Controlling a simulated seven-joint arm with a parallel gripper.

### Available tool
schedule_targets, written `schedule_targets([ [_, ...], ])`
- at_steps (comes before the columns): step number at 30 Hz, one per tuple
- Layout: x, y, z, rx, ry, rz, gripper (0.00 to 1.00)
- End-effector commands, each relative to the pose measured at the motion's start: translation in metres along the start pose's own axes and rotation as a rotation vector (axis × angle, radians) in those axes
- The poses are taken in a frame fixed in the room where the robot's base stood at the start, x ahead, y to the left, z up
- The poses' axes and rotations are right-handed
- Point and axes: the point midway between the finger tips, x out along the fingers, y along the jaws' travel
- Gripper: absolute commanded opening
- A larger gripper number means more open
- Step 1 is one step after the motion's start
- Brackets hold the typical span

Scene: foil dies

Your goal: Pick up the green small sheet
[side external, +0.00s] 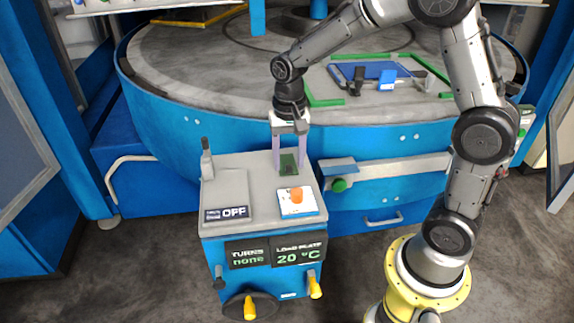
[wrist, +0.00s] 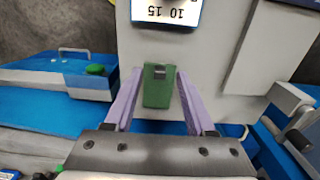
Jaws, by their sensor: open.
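The green small sheet (side external: 288,165) lies on the grey top of the control cabinet, near its back edge. In the wrist view the green sheet (wrist: 158,92) shows between the two purple fingers, with a small dark mark or piece on it. My gripper (side external: 290,160) points down over the sheet, its fingers spread to either side. In the wrist view my gripper (wrist: 160,74) is open, with visible gaps between the fingers and the sheet. I cannot tell how far the fingertips are above the cabinet top.
The cabinet top (side external: 245,163) also carries a white dial plate with an orange knob (side external: 297,195), a grey panel reading OFF (side external: 227,213) and an upright lever (side external: 207,160). Behind is a round blue table (side external: 165,120) with green bars and a blue plate (side external: 370,70).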

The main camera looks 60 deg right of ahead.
Motion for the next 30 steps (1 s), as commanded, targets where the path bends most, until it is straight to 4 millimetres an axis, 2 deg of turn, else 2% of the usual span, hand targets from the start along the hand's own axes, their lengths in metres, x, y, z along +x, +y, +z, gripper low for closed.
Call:
schedule_targets([
  [3, 0.0096, 0.0005, 0.0005, 0.0, -0.001, 0.001, 0.55],
  [11, 0.0108, 0.0002, 0.0003, 0.0, 0.0, 0.0, 0.53],
  [20, 0.0105, 0.0001, 0.0002, 0.0, 0.0, 0.0, 0.0],
  [30, 0.0103, 0.0, 0.0002, 0.0, 0.001, 0.0, 0.0],
])
